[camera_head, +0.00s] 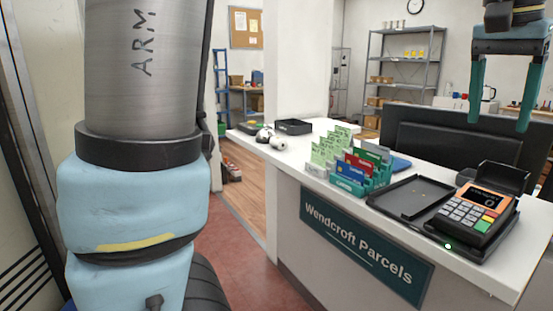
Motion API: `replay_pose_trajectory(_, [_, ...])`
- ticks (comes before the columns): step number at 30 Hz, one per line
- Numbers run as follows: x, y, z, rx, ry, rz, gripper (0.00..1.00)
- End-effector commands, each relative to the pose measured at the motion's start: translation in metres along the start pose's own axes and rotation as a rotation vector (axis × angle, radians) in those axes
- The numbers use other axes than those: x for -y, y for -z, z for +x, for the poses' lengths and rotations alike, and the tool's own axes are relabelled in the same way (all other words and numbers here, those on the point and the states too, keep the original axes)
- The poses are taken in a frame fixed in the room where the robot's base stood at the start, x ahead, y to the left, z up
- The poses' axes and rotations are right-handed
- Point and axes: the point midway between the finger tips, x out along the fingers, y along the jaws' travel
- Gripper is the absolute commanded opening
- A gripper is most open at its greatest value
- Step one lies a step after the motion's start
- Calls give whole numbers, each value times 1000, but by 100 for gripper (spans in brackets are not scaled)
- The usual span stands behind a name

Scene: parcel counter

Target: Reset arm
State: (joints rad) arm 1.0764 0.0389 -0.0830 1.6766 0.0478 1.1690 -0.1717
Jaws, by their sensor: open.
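My gripper (501,100) hangs at the upper right of the head view, with its two teal fingers pointing down and spread apart. It is open, and nothing shows between the fingers. It is above the level of the counter, in front of or over the dark monitor; the exact depth is hard to tell. A large part of my own arm (140,90), grey and light blue with the word ARM on it, fills the left of the view.
The white counter (290,160) holds a card rack (350,180), a black tray (412,197), a payment terminal (478,210) and a dark monitor (450,140). A small black tray (293,127) and white rolls (279,143) sit at its far end. Reddish floor (240,250) lies open before it.

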Motion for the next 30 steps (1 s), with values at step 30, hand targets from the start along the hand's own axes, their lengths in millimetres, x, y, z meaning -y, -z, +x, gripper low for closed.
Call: replay_pose_trajectory(30, [262,-178,130,86,126,-578,68])
